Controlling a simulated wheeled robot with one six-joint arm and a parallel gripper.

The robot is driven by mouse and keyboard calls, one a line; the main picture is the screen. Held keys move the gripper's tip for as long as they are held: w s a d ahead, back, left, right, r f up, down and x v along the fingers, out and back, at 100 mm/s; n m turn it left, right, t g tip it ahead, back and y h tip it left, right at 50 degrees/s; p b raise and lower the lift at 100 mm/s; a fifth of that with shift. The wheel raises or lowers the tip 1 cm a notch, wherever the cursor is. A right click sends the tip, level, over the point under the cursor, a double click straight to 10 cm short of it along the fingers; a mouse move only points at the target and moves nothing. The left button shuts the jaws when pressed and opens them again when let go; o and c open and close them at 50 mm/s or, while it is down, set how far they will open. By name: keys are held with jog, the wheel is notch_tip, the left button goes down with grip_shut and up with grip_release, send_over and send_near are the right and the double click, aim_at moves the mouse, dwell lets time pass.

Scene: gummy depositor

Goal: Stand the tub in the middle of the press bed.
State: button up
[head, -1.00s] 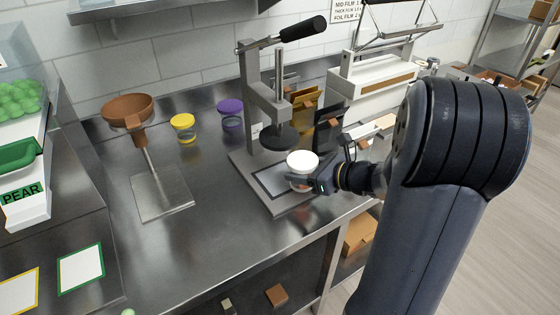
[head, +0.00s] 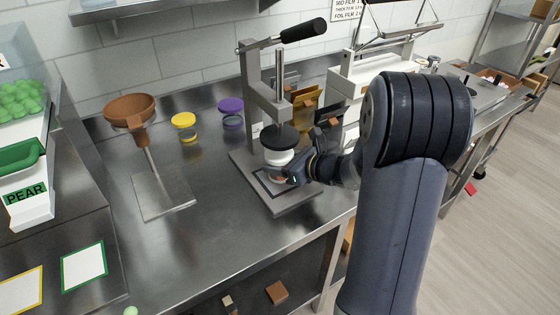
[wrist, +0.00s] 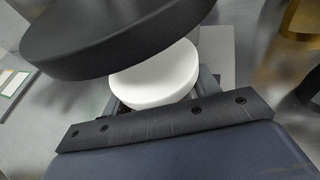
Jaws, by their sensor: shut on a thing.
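The tub (head: 279,158) has a white lid and is held upright by my gripper (head: 277,176) low over the press bed (head: 295,201). I cannot tell whether its base touches the bed. The round black press plate (head: 280,138) hangs above the tub and hides part of its top from the head. In the wrist view the white lid (wrist: 155,78) shows between my fingers, with the dark press plate (wrist: 115,35) over its far left part. My gripper is shut on the tub.
The press column (head: 252,95) rises behind the bed, with its lever handle (head: 303,30) high above. A brown funnel on a stand (head: 130,109) is at left. Yellow (head: 184,121) and purple (head: 231,106) lidded tubs stand behind. Dark and amber pouches stand right of the press.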

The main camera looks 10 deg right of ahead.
jog(key=shift+f, duration=0.1)
jog(key=o, duration=1)
jog(key=shift+r, duration=0.2)
jog(key=v, duration=1.2)
